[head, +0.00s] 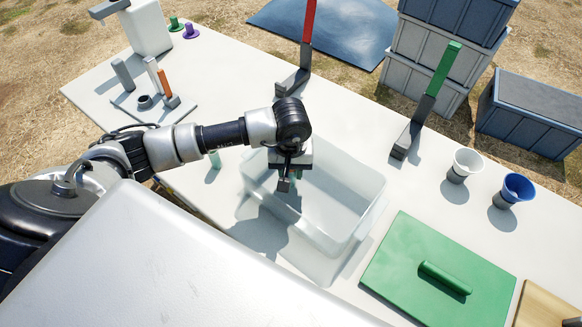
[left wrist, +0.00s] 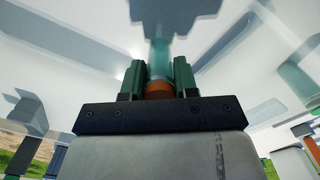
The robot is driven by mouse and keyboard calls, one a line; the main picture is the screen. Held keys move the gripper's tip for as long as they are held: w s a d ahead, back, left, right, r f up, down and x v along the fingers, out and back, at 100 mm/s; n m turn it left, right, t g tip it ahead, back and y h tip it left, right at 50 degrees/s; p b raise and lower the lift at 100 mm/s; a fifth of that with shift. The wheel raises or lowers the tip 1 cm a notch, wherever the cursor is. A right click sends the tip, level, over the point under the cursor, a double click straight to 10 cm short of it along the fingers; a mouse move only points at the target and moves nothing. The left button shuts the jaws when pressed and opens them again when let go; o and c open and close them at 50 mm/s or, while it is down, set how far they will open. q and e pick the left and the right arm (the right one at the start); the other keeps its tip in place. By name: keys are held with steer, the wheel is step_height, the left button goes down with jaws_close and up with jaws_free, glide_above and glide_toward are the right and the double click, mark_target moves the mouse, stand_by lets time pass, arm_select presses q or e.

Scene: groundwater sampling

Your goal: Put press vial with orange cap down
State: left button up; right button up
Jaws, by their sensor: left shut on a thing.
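My left gripper (head: 284,184) is over the clear, open bin (head: 365,215) on the white table, pointing down. It also shows in the left wrist view (left wrist: 160,78), with its two dark green fingers shut on the press vial. The vial's orange cap (left wrist: 159,88) sits between the fingers near the palm, and its teal see-through body (left wrist: 158,55) reaches away from the palm. In the head view the vial is mostly hidden by the gripper. I cannot tell whether it touches the bin. My right gripper is not in view.
A small greenish vial (head: 215,160) stands left of the bin. A green board (head: 400,255) with a green cylinder (head: 444,278) lies to the right. A white cup (head: 466,163) and a blue cup (head: 514,189) stand behind it. Red-handled (head: 309,20) and green-handled (head: 445,68) tools stand at the back edge.

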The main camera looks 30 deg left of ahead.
arm_select(q)
steer(key=shift+f+b, duration=0.2)
steer(key=shift+b, duration=0.1)
steer(key=o, duration=0.9)
steer(key=shift+r, duration=0.1)
step_height(320, 180, up, 12)
steer(key=shift+r+b, duration=0.15)
steer(key=shift+b, duration=0.2)
